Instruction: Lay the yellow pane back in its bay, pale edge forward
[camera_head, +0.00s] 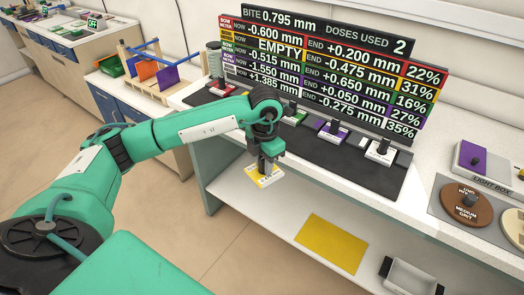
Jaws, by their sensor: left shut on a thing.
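My left gripper (266,163) is shut on a small yellow pane (264,182) with a pale, marked part. It holds the pane in front of the bench edge, above the lower shelf and apart from it. The gripper covers part of the pane. The dark bay strip (310,148) runs along the bench top, below the readout board. On it are a red piece (221,89), a green piece (295,115), a purple piece (332,131) and a white piece (380,151). My left arm hides part of the strip between red and green. My right gripper is not in view.
The readout board (325,75) stands behind the strip; its yellow row reads EMPTY. A yellow sheet (333,244) and a grey bin (411,277) are on the lower shelf. A rack with coloured panes (167,77) is at left.

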